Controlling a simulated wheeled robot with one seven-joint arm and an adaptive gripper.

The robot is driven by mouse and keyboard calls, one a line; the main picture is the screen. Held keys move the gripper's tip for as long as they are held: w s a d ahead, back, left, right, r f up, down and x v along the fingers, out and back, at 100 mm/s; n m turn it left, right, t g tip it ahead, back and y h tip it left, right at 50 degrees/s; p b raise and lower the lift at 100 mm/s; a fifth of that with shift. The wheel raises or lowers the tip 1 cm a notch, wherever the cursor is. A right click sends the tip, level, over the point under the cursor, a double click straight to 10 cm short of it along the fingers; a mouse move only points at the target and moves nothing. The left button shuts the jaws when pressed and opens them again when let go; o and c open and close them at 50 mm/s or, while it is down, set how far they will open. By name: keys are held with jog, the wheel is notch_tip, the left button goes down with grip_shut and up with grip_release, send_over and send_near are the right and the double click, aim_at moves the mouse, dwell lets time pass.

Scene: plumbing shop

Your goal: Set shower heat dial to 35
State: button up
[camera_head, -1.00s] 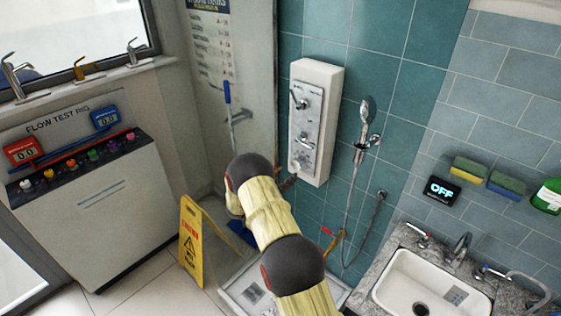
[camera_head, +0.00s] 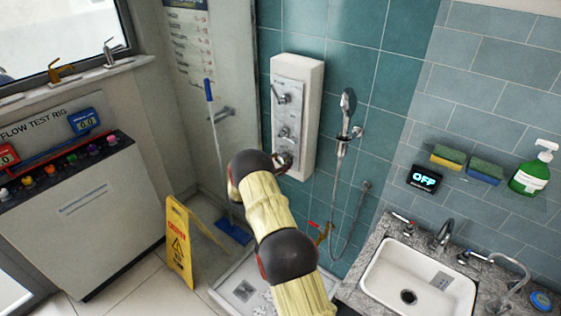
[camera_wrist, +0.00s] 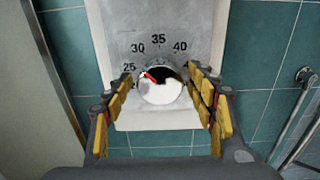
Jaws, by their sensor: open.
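The shower panel (camera_head: 297,115) is a tall white box on the teal tiled wall, with several controls down its front. In the wrist view, the heat dial (camera_wrist: 161,92) is a round pale knob with a red mark at its upper left, roughly between 25 and 30. The printed scale (camera_wrist: 158,40) reads 25, 30, 35, 40, with a further number partly hidden at the right. My gripper (camera_wrist: 160,78) is open, with one yellow-padded finger on each side of the dial. Contact with the dial cannot be told. In the head view my arm partly hides the panel's lower end.
A hand shower (camera_head: 347,105) with a hose hangs right of the panel. A sink (camera_head: 420,280) and an OFF display (camera_head: 424,179) are further right. A yellow floor sign (camera_head: 178,245) and the flow test rig (camera_head: 85,215) stand at the left.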

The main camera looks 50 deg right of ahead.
jog(key=shift+c, duration=0.6)
jog(key=c, duration=1)
jog(key=shift+m+b, duration=0.3)
jog(key=shift+b, duration=0.15)
jog(key=shift+c, duration=0.2)
jog(key=m+b, duration=0.3)
jog(key=b, duration=0.1)
jog(key=shift+f, duration=0.2)
jog(key=m+b, duration=0.3)
jog(key=b, duration=0.1)
jog(key=shift+w+r+m+b, duration=0.1)
jog(key=shift+r+m+b, duration=0.05)
jog(key=shift+m+b, duration=0.2)
jog(key=o, duration=1.2)
jog(key=shift+c, duration=0.2)
jog(key=shift+a, duration=0.1)
